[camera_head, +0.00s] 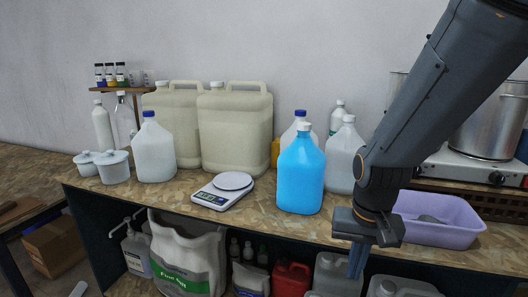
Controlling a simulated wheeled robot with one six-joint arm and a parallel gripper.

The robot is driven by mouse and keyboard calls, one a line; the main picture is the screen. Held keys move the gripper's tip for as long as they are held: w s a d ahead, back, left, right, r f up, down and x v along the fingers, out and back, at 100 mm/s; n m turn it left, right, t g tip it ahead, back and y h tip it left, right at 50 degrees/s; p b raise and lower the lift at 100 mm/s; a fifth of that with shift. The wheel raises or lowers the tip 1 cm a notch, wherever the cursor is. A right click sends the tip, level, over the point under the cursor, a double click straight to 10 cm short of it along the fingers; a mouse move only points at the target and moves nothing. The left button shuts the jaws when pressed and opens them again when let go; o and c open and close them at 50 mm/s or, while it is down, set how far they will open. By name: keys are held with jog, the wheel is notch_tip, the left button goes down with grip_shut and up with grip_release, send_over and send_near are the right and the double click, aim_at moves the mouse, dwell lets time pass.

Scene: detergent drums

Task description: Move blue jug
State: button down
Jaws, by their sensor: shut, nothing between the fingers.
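The blue jug (301,178) stands upright on the wooden counter (262,222), right of the middle, with a white cap. My gripper (357,262) hangs at the counter's front edge, to the right of the jug and lower in the picture, pointing down. Its fingers are shut and hold nothing. A gap shows between the gripper and the jug.
A kitchen scale (224,190) stands left of the jug. White jugs (343,158) stand behind and right of it, and large beige canisters (235,130) behind left. A purple tub (436,222) is right of my gripper. The shelf below holds bottles and a red can (290,279).

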jog(key=s+n, duration=0.1)
jog(key=s+f+n, duration=0.1)
jog(key=s+f, duration=0.1)
jog(key=shift+s+a+f+n, duration=0.15)
jog(key=shift+a+n, duration=0.1)
jog(key=shift+n, duration=0.15)
dwell(0.5)
